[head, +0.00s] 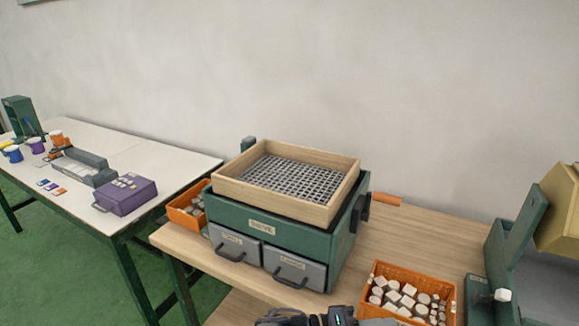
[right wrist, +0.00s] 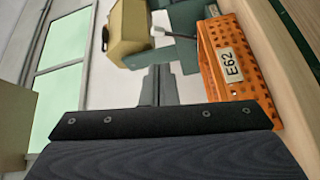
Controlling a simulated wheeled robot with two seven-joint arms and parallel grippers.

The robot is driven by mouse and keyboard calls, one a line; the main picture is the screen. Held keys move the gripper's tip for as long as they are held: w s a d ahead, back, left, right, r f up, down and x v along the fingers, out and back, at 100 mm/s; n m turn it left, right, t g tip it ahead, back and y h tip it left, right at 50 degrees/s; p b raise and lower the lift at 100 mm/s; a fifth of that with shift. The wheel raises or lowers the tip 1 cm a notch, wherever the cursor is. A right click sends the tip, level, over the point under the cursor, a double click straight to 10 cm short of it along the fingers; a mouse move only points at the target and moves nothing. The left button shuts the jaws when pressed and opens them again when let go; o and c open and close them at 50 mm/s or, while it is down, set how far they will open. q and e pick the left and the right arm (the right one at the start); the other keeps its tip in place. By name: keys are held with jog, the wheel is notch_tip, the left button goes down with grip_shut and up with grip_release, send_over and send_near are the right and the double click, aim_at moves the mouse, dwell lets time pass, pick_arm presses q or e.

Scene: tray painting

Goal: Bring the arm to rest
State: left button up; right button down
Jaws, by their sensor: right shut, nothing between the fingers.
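My right gripper (right wrist: 158,84) shows in the right wrist view, where its narrow grey fingers are together with nothing between them. An orange crate (right wrist: 238,68) labelled E62 is to the right of the fingers in that view, apart from them. A dark part of my own arm shows at the bottom edge of the head view, in front of the green sieve box. Its fingers are not clear there. My left gripper is not in view.
A green sieve box (head: 285,238) with a wooden-framed sieve (head: 278,203) and two grey drawers stands on the wooden table (head: 420,232). An orange crate of pale blocks (head: 375,272) is to its right, by a green machine (head: 505,245). A white table (head: 150,160) stands left.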

jog(key=s+d+f+g+y+p, duration=0.1)
jog(key=s+d+f+g+y, duration=0.15)
jog(key=s+y, duration=0.35)
jog(key=s+d+f+g+y+p, duration=0.1)
jog(key=s+d+f+g+y, duration=0.2)
jog(key=y, duration=0.5)
jog(key=s+a+r+t+y, duration=0.1)
jog(key=s+r+t+y, duration=0.1)
jog(key=r+t+y, duration=0.2)
jog(key=s+a+r+t+y+p, duration=0.1)
jog(key=s+r+t+y, duration=0.2)
jog(key=r+t, duration=0.3)
notch_tip(320, 180, up, 3)
jog(key=shift+a+f+y+p, duration=0.1)
jog(key=shift+a+y+p, duration=0.2)
jog(key=shift+y, duration=0.3)
